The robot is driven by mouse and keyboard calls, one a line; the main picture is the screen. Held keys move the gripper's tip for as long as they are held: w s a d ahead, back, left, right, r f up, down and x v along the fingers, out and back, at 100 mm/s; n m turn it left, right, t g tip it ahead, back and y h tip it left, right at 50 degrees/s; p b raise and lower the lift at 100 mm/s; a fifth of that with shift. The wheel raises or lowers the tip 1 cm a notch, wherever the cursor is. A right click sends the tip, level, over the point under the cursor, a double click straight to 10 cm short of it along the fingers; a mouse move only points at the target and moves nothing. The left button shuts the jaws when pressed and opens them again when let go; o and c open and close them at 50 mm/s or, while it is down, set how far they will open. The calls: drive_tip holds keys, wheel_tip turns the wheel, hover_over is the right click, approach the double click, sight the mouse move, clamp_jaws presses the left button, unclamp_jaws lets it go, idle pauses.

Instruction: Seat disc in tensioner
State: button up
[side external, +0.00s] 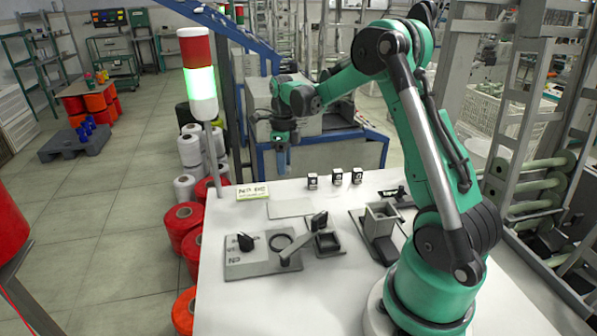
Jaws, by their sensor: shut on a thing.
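My gripper (281,162) hangs above the back part of the white table, pointing down, clear of the fixtures. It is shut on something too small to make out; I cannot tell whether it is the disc. A grey plate fixture (262,268) stands at the table's front left. It carries a black knob (246,242), a dark ring (281,242) and a tilted arm (303,240) with a dark end. I cannot tell for sure which fixture is the tensioner. No separate disc is clear to see on the table.
A small dark tray (328,243) lies right of the plate. A grey box fixture (382,219) stands near my base. Several small black-and-white blocks (337,176) line the back. A sign (252,191) and a flat pale pad (290,208) lie at left. A signal tower (197,75) rises beside the table.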

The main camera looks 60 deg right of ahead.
drive_tip(key=s+a+r+n, duration=0.2)
drive_tip(key=s+a+n, duration=0.15)
drive_tip(key=a, duration=0.55)
drive_tip(key=n, duration=0.2)
hover_over(281, 243)
drive_tip(key=shift+f, duration=2.45)
drive_tip(key=shift+f, duration=0.7)
drive_tip(key=o, duration=1)
